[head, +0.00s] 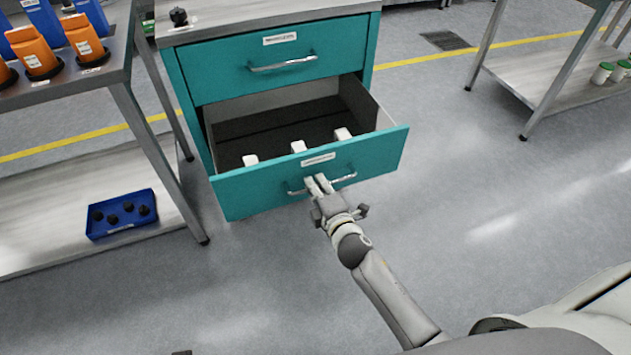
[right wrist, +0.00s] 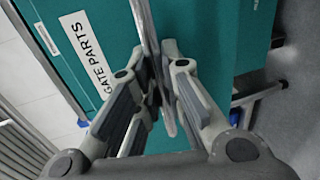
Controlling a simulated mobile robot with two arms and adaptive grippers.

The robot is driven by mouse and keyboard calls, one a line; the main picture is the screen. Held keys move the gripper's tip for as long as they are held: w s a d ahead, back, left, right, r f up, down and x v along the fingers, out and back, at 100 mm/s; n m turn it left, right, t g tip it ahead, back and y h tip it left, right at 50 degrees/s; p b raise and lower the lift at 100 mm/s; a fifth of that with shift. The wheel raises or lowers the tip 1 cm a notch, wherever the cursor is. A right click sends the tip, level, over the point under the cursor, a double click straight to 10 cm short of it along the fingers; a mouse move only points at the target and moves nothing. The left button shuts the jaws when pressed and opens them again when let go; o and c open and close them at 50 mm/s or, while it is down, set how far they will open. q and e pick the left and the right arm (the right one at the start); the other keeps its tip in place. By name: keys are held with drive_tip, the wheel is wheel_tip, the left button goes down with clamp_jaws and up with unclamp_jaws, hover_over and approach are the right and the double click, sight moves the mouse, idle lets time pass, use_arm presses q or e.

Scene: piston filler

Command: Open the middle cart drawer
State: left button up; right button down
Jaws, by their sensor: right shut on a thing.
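The teal cart (head: 188,110) stands at the top centre of the head view. Its lower visible drawer (head: 240,193) is pulled out, with several white items (head: 299,147) inside. The drawer above it (head: 225,75) is closed. My right gripper (head: 317,186) is at the open drawer's front, shut on its metal handle (head: 342,178). In the right wrist view the fingers (right wrist: 160,80) close around the handle bar (right wrist: 152,45), beside a label (right wrist: 80,52) reading "GATE PARTS". My left gripper is not in view.
A steel table (head: 122,75) with orange containers (head: 37,52) stands at left, with a blue bin (head: 122,214) on its lower shelf. Another table (head: 545,75) stands at the right, with green-lidded jars (head: 602,72). The floor in front of the drawer is clear.

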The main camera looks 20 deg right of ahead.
idle(0.3)
drive_tip(key=c, duration=1.5)
unclamp_jaws()
drive_tip(key=shift+c, duration=0.2)
drive_tip(key=v, duration=1.2)
drive_tip(key=shift+f, duration=0.15)
